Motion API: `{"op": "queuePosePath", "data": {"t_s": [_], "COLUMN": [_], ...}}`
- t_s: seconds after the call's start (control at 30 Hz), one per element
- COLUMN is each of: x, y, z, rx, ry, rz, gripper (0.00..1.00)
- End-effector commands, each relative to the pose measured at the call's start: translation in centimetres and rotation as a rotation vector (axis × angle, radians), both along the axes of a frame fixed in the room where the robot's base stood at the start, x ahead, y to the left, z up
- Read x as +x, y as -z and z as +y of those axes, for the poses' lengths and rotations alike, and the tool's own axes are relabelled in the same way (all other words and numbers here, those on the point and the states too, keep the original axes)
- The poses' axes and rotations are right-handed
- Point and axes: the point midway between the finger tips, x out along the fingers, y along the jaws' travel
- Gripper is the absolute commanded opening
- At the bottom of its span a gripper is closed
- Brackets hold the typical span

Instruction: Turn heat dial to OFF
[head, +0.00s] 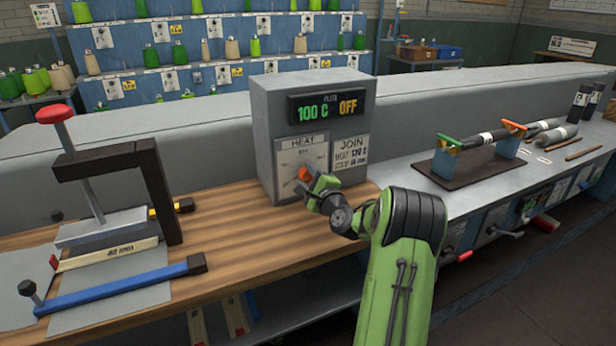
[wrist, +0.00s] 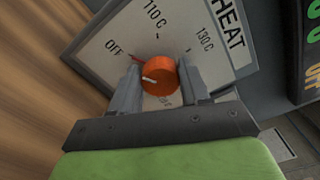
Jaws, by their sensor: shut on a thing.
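The orange heat dial (head: 304,174) sits on a pale plate labelled HEAT on the front of a grey control box (head: 267,105). In the wrist view the dial (wrist: 160,76) has a pale pointer mark on its left part. The plate (wrist: 118,38) shows OFF to the left, 110 C above and 130 C to the upper right; a lower label is mostly hidden. My gripper (wrist: 160,88) is shut on the dial, one finger on each side. The box's display (head: 327,107) reads 100 C in green and OFF in orange.
The box stands on a wooden bench (head: 225,222). A clamp press with a red knob (head: 54,113) and a blue bar (head: 118,289) lie to the left. A dark stand with a roller (head: 472,153) is at right. Shelves of green and tan cones line the back.

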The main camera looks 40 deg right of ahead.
Motion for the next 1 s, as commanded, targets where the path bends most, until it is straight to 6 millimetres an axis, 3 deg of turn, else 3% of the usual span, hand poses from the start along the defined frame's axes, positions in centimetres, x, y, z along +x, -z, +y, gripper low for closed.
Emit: {"op": "queuePosePath", "data": {"t_s": [0.07, 0.1, 0.27, 0.53, 0.63, 1.0], "x": [-0.1, -0.1, -0.1, -0.1, -1.1, -10.8], "y": [-0.3, -0.3, -0.2, -0.1, 0.0, 0.0], "z": [-0.2, -0.2, -0.2, -0.1, 0.1, 2.8], "rx": [-0.007, -0.007, -0.005, -0.002, -0.001, 0.002], "ry": [0.006, 0.006, 0.005, 0.003, 0.004, 0.011], "rz": [-0.004, -0.004, -0.003, -0.001, 0.0, -0.001], "gripper": [0.15, 0.47, 0.71, 0.71, 0.71, 0.71]}}
